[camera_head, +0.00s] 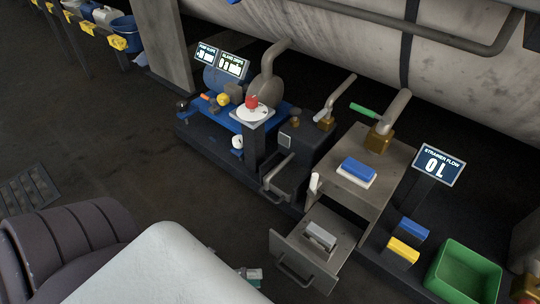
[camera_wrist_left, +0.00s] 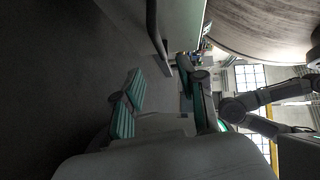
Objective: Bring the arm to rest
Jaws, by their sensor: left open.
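My left arm (camera_head: 165,268) comes in from the bottom left as a large white link. Most of my left gripper is hidden behind it, and only a small teal and grey part of the gripper (camera_head: 250,274) shows beside the open drawer. In the left wrist view the gripper (camera_wrist_left: 160,88) has its teal-padded fingers spread apart, with nothing between them. My right gripper is not seen in either view.
An open drawer (camera_head: 290,252) holds a grey block (camera_head: 320,236). Near it stand a cabinet with a blue block (camera_head: 358,169), a yellow block (camera_head: 404,250), a green bin (camera_head: 462,272) and a strainer flow display (camera_head: 437,166). A large pipe-fitted vessel (camera_head: 345,45) lies behind. The floor at left is mostly clear.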

